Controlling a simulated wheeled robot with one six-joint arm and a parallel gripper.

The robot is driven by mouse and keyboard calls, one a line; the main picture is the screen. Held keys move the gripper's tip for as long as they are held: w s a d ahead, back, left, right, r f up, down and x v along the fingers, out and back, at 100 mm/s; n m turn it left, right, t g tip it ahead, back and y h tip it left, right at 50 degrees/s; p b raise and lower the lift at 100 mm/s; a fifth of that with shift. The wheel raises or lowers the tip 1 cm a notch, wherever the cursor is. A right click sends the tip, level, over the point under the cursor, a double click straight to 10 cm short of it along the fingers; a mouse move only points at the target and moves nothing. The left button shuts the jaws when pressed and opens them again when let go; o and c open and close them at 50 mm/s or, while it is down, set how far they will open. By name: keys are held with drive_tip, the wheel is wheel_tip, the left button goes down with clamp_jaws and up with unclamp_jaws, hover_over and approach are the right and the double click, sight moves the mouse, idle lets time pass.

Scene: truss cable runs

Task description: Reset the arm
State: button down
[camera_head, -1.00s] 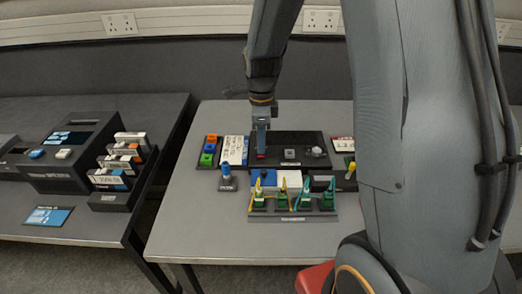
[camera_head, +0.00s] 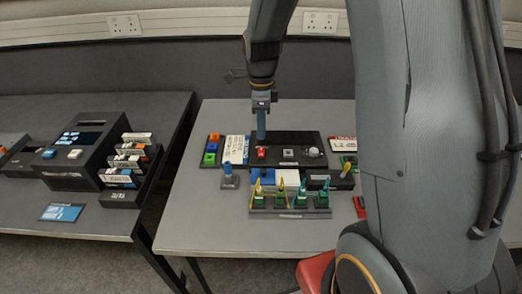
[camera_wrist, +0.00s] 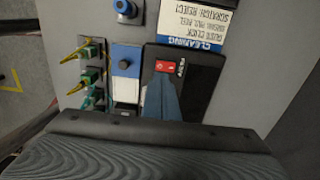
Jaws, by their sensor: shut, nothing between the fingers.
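My gripper (camera_head: 261,137) points down over the black panel (camera_head: 318,157) on the right table. Its blue-grey fingers are shut with nothing between them. In the head view the fingertips are just behind or above a red switch (camera_head: 262,152) at the panel's left end. In the wrist view the fingers (camera_wrist: 163,84) show over the black panel, close to the red switch (camera_wrist: 165,66), which has a small label beside it. A grey square button (camera_head: 288,153) and a pale round knob (camera_head: 313,152) sit further right on the panel.
A blue-topped post (camera_head: 228,171), a cleaning card (camera_head: 235,149) and a tray of coloured blocks (camera_head: 211,150) are on the left. The left table holds a dark device (camera_head: 78,148). Bare tabletop lies front left.

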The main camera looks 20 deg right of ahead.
drive_tip(key=s+r+n, duration=0.1)
drive_tip(key=s+n, duration=0.7)
drive_tip(key=n, duration=0.2)
drive_tip(key=s+r+n+t, duration=0.1)
drive_tip(key=s+r+n, duration=0.1)
drive_tip(key=s+n, duration=0.7)
drive_tip(key=n, duration=0.2)
drive_tip(key=shift+s+a+r+n, duration=0.15)
drive_tip(key=shift+r+n, duration=0.1)
drive_tip(key=shift+n, duration=0.05)
